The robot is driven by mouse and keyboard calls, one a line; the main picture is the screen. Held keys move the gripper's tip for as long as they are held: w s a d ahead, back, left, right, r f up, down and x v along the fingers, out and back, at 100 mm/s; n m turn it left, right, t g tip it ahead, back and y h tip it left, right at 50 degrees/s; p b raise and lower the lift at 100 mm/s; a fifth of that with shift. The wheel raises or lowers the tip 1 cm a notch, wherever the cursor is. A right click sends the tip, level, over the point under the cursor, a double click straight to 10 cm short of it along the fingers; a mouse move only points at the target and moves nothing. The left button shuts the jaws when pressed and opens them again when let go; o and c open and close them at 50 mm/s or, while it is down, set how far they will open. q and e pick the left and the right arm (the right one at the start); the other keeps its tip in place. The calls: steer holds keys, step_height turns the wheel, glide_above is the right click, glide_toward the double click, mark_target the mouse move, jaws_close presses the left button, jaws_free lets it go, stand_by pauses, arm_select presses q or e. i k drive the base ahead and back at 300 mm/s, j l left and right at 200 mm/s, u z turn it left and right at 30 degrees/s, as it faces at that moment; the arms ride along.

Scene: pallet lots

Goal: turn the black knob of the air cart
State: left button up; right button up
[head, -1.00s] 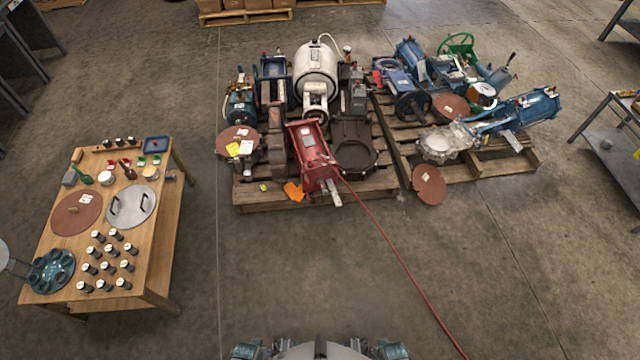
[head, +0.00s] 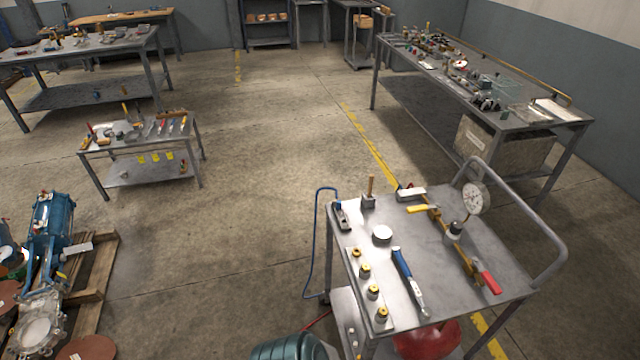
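The air cart (head: 350,262), a grey metal cart with a curved push handle, stands at the lower right in the head view. A brass pipe line runs along its top, with a yellow lever (head: 423,209) at the far end and a red lever (head: 488,282) at the near end. Between them a small black knob (head: 456,228) sits on a grey body, close beside a round white gauge (head: 476,199). The knob's turned position is too small to tell. Neither of my grippers is in view.
A blue-handled tool (head: 408,280), a white disc (head: 382,235) and several brass fittings lie on the cart. A red tank (head: 428,341) is underneath; a blue hose (head: 316,240) hangs at its left. A long bench (head: 550,118) stands behind.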

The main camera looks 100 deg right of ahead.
mark_target(456, 227)
steer(key=z, duration=2.15)
